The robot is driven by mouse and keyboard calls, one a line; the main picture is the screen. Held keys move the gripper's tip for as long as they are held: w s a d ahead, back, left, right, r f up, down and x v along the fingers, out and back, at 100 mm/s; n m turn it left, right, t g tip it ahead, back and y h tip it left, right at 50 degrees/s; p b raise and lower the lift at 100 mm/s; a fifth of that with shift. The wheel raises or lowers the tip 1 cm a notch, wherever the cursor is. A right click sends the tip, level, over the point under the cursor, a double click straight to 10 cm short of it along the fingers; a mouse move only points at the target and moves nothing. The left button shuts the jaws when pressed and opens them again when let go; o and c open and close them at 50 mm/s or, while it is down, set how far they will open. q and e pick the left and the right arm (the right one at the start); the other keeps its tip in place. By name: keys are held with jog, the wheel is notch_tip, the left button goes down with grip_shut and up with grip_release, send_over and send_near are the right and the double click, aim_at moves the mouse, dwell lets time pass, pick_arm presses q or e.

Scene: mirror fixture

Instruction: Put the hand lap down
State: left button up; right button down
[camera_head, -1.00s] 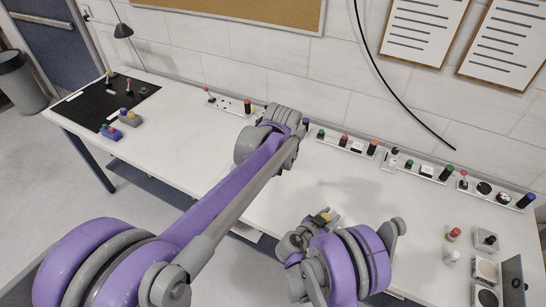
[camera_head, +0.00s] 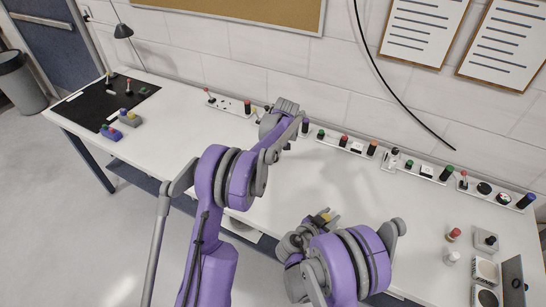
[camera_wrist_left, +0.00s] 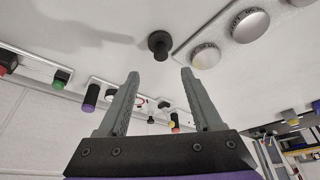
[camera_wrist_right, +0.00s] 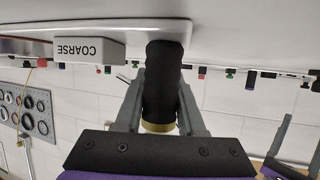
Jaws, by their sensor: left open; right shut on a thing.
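The hand lap appears to be the black cylinder with a brass-coloured band (camera_wrist_right: 160,95) in the right wrist view. My right gripper (camera_wrist_right: 163,88) is shut on it. The cylinder's far end overlaps a pale plate (camera_wrist_right: 140,28); I cannot tell whether they touch.
A block marked COARSE (camera_wrist_right: 90,50) is on the pale plate beside the cylinder. Round silver discs on a strip (camera_wrist_left: 250,24) are right of my left fingers. Several control strips (camera_head: 345,144) line the table's back edge. Small items (camera_head: 486,240) stand at the right. The left-middle table is clear.

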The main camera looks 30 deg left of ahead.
pick_arm(q)
jog(key=x, duration=0.9)
jog(key=shift+a+f, duration=0.15)
jog(key=shift+f, duration=0.1)
jog(key=shift+c, duration=0.2)
grip_shut()
